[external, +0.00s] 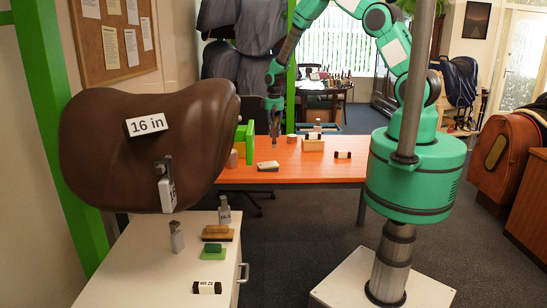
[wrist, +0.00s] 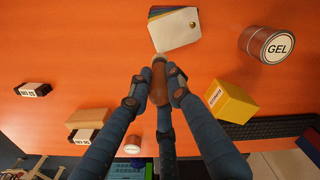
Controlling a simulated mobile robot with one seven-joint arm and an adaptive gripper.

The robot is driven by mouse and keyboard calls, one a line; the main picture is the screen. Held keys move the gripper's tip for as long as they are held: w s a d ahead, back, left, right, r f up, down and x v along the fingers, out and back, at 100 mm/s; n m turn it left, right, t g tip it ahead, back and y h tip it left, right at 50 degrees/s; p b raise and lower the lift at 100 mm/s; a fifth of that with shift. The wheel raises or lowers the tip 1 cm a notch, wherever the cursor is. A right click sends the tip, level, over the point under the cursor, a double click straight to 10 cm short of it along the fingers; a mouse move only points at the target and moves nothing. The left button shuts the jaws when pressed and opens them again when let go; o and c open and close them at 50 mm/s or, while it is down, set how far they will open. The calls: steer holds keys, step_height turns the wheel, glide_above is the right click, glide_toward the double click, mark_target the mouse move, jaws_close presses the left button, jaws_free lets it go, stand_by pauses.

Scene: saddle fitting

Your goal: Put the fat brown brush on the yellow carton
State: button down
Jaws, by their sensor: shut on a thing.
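My gripper (wrist: 159,84) is shut on the fat brown brush (wrist: 159,80), whose rounded brown body shows between the fingers in the wrist view. I cannot tell whether the brush touches the table. The yellow carton (wrist: 231,102) lies to the right of the brush in the wrist view, apart from it, with a white label on its side.
A card swatch (wrist: 174,28) lies close above the brush, with a GEL tin (wrist: 267,42) to its right. A dark keyboard (wrist: 270,127) runs beside the carton.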

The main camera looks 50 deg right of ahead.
steer(key=w+a+r+p, duration=0.3)
steer(key=w+r+p, duration=0.1)
steer(key=shift+r+n, duration=0.35)
steer(key=shift+n, duration=0.05)
steer(key=w+f+p, duration=0.1)
steer(key=w+p, duration=0.1)
steer(key=w, duration=1.4)
steer(key=shift+a+f, duration=0.2)
steer(key=shift+f, duration=0.05)
steer(key=shift+s+f, duration=0.1)
steer(key=shift+f+p, duration=0.55)
steer(key=shift+f, duration=1.1)
steer(key=shift+f, duration=0.2)
steer(key=c, duration=1.6)
jaws_free()
